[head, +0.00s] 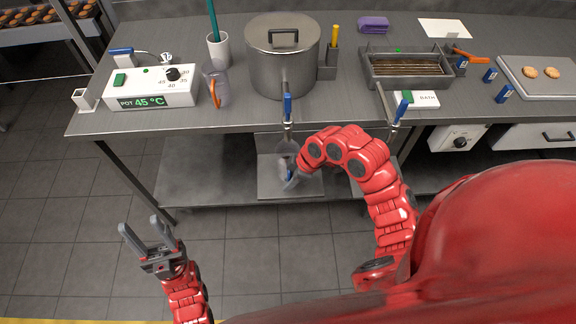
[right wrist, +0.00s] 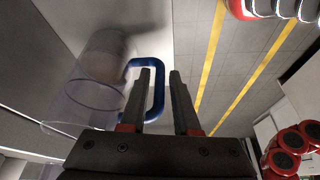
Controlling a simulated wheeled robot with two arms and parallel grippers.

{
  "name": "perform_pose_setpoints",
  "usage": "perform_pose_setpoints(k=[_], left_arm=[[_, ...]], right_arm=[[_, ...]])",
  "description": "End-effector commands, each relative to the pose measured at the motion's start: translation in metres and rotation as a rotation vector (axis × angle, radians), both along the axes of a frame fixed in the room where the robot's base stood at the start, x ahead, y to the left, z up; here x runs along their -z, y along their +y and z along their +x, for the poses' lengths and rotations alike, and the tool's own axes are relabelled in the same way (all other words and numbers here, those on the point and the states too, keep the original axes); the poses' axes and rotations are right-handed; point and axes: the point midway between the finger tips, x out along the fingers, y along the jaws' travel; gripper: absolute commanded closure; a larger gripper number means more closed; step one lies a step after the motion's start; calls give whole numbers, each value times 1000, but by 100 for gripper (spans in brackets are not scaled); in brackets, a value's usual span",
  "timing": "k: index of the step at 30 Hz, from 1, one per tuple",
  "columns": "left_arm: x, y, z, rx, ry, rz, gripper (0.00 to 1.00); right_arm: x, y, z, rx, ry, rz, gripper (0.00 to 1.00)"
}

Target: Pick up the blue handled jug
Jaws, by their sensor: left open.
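The blue-handled jug is a clear, see-through jug on the lower shelf. In the right wrist view its clear body (right wrist: 95,75) is left of the fingers, with its blue handle (right wrist: 158,88) towards them. My right gripper (right wrist: 160,75) is open, with the handle's outer bar between its fingertips; I cannot tell whether they touch it. In the head view my right gripper (head: 291,180) reaches down to the lower shelf under the table, partly hidden by my own arm.
On the table stand a clear jug with an orange handle (head: 215,91), a large steel pot (head: 283,66), a temperature box (head: 150,88) and a bath (head: 405,70). The table's front edge (head: 240,127) lies above the shelf (head: 215,165). Floor at left is free.

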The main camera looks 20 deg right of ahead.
Motion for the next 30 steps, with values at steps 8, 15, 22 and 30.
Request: perform_pose_setpoints(k=[8,15,22,30], left_arm=[[0,0,0,0,0,0,50],[0,0,0,0,0,0,50],[0,0,0,0,0,0,50],[0,0,0,0,0,0,50]], right_arm=[[1,0,1,0,-2,1,79],[1,0,1,0,-2,1,100],[0,0,1,1,-1,2,100],[0,0,1,1,-2,2,100]])
